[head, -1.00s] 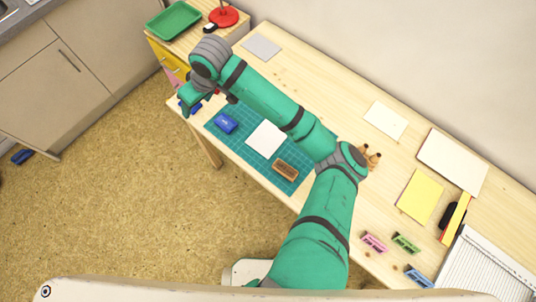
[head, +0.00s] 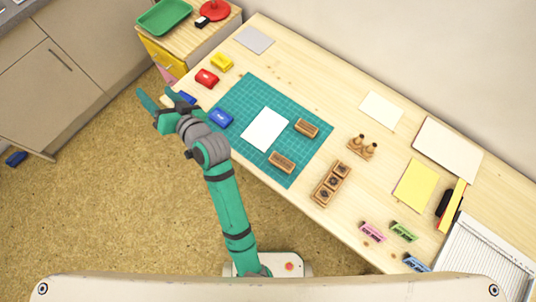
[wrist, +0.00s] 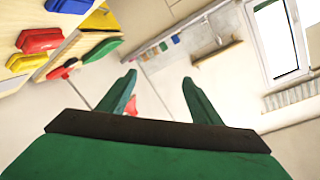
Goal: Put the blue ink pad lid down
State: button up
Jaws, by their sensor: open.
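One blue ink pad piece (head: 221,118) lies on the left end of the green cutting mat. A second blue piece (head: 187,97) lies at the table's left corner, partly hidden behind my gripper; a blue piece (wrist: 68,5) also shows at the top of the wrist view. I cannot tell for sure which blue piece is the lid. My gripper (head: 155,92) is open and empty, just off the table's left end above the floor. In the wrist view its two fingers (wrist: 158,78) stand apart with nothing between them.
Red (head: 207,78) and yellow (head: 222,62) ink pads lie behind the blue pieces. The cutting mat (head: 250,92) carries white paper (head: 265,129) and two wooden stamps. A side cabinet with a green tray (head: 165,17) stands at back left. Open floor lies left of the table.

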jog(key=s+d+f+m+t+h, duration=0.2)
jog(key=s+d+f+m+h, duration=0.15)
jog(key=s+d+f, duration=0.45)
jog(key=s+d+f+m+t+h, duration=0.25)
jog(key=s+d+h, duration=0.3)
jog(key=d, duration=0.45)
jog(key=s+d+n+h, duration=0.1)
jog(key=s+d+n, duration=0.1)
jog(key=s+d, duration=0.4)
jog(key=s+d+r+n+h, duration=0.1)
jog(key=s+d+n, duration=0.1)
jog(key=s+d, duration=0.5)
jog(key=s+g, duration=0.1)
jog(key=s, duration=0.4)
jog(key=shift+r+n+h, duration=0.2)
jog(key=shift+n+h, duration=0.2)
jog(key=shift+s, duration=0.1)
